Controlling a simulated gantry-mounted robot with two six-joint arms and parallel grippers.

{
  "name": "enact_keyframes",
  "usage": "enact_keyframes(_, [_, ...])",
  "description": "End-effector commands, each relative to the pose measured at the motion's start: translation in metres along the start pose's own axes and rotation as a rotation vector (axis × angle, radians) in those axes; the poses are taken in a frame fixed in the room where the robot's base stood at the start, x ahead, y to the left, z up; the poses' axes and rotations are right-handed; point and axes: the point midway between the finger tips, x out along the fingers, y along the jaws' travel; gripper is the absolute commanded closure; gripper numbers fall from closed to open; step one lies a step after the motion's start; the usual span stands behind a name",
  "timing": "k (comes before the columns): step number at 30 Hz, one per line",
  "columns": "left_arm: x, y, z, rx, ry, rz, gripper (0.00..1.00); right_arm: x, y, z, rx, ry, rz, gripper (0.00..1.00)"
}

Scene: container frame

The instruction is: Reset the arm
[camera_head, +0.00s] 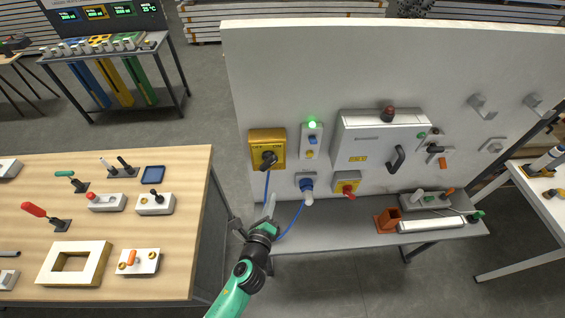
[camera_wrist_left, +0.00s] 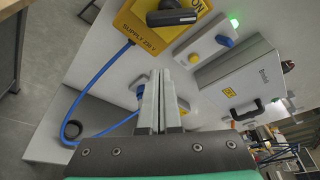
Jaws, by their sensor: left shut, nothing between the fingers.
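My left gripper (camera_head: 270,202) is in front of the lower part of the white panel (camera_head: 300,70), above the grey shelf. Its two grey fingers are together and empty, as the left wrist view also shows (camera_wrist_left: 160,85). The green left arm comes up from the bottom of the head view. The gripper is beside a blue cable (camera_head: 294,222) that runs between the yellow supply box (camera_head: 266,147) and the blue plug (camera_head: 307,187). In the wrist view the plug is partly hidden behind the fingers. My right gripper is not in view.
The shelf (camera_head: 340,238) holds an orange block (camera_head: 388,220). A wooden table (camera_head: 185,230) with several fixtures stands at left.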

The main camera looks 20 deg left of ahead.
Motion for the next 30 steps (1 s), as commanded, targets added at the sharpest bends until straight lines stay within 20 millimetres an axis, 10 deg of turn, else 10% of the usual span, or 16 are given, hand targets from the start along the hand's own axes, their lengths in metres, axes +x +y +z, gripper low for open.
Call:
enact_keyframes(8, [0.006,-0.009,0.014,-0.01,-0.023,-0.009,1.0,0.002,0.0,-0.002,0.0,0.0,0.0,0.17])
enact_keyframes(17, [0.012,-0.167,0.165,-0.269,-0.241,-0.281,1.0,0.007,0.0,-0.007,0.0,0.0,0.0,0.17])
enact_keyframes(23, [-0.05,-0.28,0.29,-0.723,-0.297,-0.582,1.0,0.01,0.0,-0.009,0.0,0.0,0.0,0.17])
enact_keyframes(30, [-0.196,-0.386,0.398,-1.405,0.029,-1.056,1.0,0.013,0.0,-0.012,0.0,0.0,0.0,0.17])
